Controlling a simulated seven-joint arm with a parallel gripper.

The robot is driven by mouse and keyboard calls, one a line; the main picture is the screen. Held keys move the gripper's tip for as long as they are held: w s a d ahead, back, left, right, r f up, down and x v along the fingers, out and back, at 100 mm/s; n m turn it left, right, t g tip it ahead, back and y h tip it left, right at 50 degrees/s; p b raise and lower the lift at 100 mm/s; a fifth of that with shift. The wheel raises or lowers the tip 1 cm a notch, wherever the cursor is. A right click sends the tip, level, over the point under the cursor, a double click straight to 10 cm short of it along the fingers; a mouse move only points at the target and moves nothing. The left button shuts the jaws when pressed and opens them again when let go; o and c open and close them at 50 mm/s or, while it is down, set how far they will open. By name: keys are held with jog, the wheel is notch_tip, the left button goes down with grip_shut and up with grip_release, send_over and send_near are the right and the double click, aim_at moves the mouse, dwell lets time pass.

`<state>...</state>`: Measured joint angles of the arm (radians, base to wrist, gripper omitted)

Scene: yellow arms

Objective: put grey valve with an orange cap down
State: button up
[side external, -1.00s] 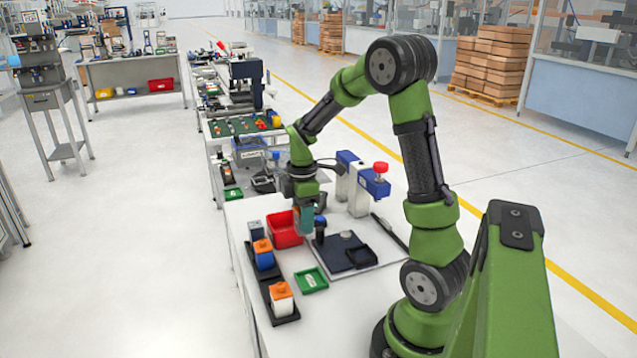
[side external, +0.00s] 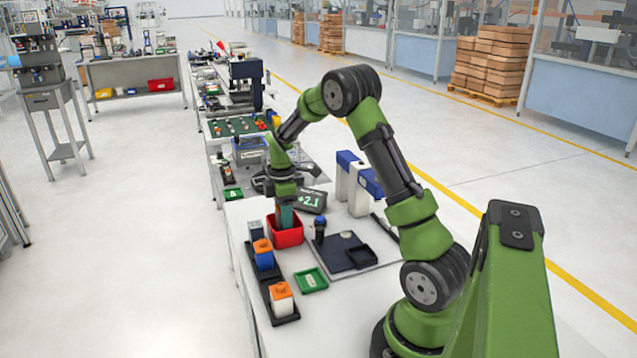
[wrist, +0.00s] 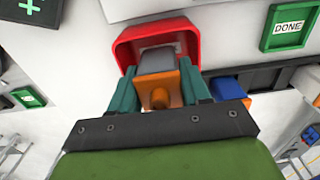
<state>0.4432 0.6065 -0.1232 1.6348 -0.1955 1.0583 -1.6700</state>
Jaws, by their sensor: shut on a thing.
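My gripper (side external: 284,214) points down at the red bin (side external: 287,238), its fingertips at or just inside the rim. In the wrist view its teal fingers (wrist: 160,82) are shut on the grey valve with an orange cap (wrist: 157,62). The orange cap faces the camera and the grey body points toward the red bin, which also shows there (wrist: 125,48). In the side view the fingers and bin wall hide the valve. I cannot tell whether the valve touches the bin floor.
A black rack (side external: 266,283) left of the bin holds a blue valve (side external: 264,260), a white valve (side external: 281,302) and a dark one (side external: 256,231). A green tray (side external: 311,280) and dark fixture plate (side external: 340,257) lie in front. A blue-and-white frame (side external: 358,190) stands right.

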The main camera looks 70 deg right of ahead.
jog(key=shift+f, duration=0.1)
jog(key=shift+f, duration=0.5)
jog(key=o, duration=0.9)
